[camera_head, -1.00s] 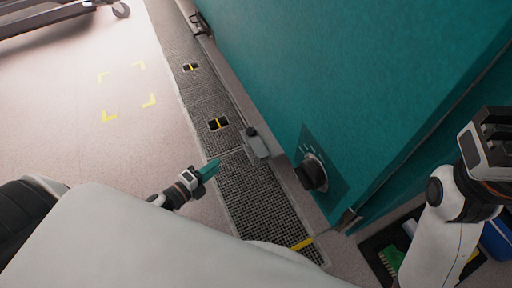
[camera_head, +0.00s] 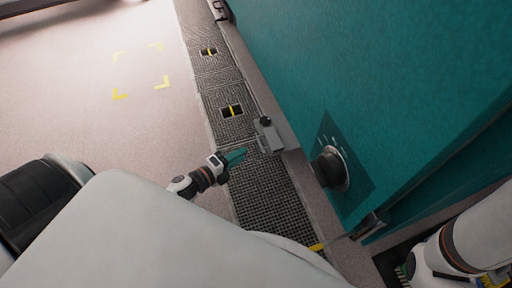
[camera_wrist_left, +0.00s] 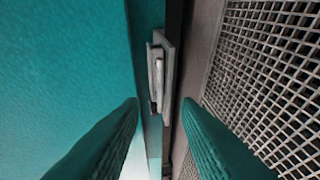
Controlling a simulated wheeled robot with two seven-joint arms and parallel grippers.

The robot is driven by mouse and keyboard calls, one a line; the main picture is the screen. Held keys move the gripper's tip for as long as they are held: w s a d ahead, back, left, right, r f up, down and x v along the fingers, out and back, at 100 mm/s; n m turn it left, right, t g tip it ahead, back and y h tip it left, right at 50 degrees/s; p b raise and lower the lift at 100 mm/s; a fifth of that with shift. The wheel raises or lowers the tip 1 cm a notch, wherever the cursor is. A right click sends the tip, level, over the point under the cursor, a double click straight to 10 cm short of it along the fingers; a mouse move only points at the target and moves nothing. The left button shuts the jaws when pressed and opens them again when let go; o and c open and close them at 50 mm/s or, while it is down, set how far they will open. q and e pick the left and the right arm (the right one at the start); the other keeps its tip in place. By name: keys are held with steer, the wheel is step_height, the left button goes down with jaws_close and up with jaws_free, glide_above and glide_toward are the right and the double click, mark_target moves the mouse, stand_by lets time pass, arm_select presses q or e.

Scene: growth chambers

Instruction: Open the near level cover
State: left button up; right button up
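A small grey hinged plate with a dark knob (camera_head: 268,136), which looks like the near level cover, sits low at the base of the teal chamber. In the left wrist view this grey piece (camera_wrist_left: 158,75) lies ahead, between and beyond the fingertips. Whether it is open or shut is unclear. My left gripper (camera_head: 238,156) is just left of it, over the floor grating, apart from it. Its teal fingers (camera_wrist_left: 160,104) are spread and empty. My right arm shows at the lower right, but its fingers are not in view.
The teal chamber wall (camera_head: 390,90) with a black dial (camera_head: 329,167) stands on the right. A metal floor grating (camera_head: 265,198) with yellow-barred openings (camera_head: 232,111) runs along it. A similar grey piece (camera_head: 219,10) is farther off. Open floor (camera_head: 70,100) lies left.

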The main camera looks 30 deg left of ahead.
mark_target(268, 141)
arm_select(q)
steer(key=b+x, duration=0.2)
steer(key=x, duration=0.6)
steer(key=shift+b, duration=0.3)
steer(key=shift+c, duration=0.2)
steer(key=shift+f, duration=0.1)
jaws_close()
